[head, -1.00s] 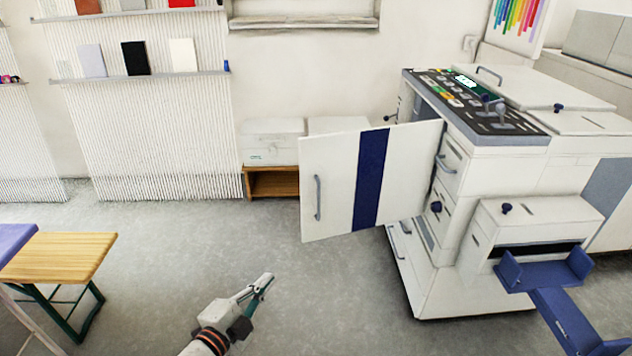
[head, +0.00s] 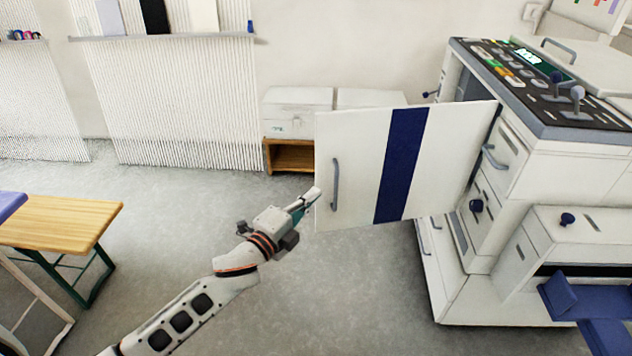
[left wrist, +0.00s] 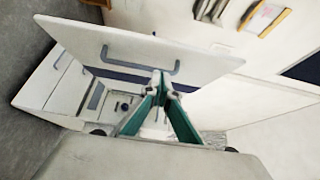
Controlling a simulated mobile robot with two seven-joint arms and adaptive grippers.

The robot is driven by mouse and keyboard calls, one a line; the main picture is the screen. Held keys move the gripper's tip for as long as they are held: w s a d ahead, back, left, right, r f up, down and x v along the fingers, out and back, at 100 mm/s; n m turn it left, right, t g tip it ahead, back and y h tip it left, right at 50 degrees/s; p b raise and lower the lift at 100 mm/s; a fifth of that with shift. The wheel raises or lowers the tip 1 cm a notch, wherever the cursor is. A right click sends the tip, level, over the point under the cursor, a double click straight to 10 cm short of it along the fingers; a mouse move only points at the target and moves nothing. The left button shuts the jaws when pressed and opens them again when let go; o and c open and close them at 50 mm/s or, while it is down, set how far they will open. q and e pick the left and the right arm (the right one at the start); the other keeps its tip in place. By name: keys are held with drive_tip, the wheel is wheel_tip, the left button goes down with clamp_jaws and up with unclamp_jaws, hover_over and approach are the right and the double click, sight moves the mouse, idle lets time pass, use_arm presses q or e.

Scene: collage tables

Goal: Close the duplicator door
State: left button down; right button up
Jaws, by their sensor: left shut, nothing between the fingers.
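The duplicator (head: 570,165) is a large white machine at the right of the head view. Its white door (head: 450,150) with a dark blue stripe stands wide open, swung out to the left. A grey handle (head: 335,185) is near the door's free edge. My left gripper (head: 314,196) is shut and empty, its tips close to the door's free edge, left of the handle. In the left wrist view the door (left wrist: 200,58) spans the upper picture, and the gripper tips (left wrist: 160,84) appear just below the handle (left wrist: 140,62). Whether they touch cannot be told. My right gripper is not in view.
A wooden-topped table (head: 65,222) stands at the left. A low wooden shelf (head: 280,157) with white boxes on top is behind the door. Blue tray parts (head: 580,298) stick out from the machine's lower right. Grey floor in front of the door is clear.

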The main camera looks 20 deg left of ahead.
sight(323, 173)
use_arm(q)
drive_tip(key=w, duration=0.3)
drive_tip(key=w+b, duration=0.1)
drive_tip(key=w, duration=0.1)
drive_tip(key=shift+a+f, duration=0.2)
drive_tip(key=shift+a, duration=0.2)
drive_tip(key=shift+w+a+r, duration=0.15)
drive_tip(key=shift+w+a, duration=0.15)
drive_tip(key=shift+w, duration=0.2)
drive_tip(key=shift+a, duration=0.1)
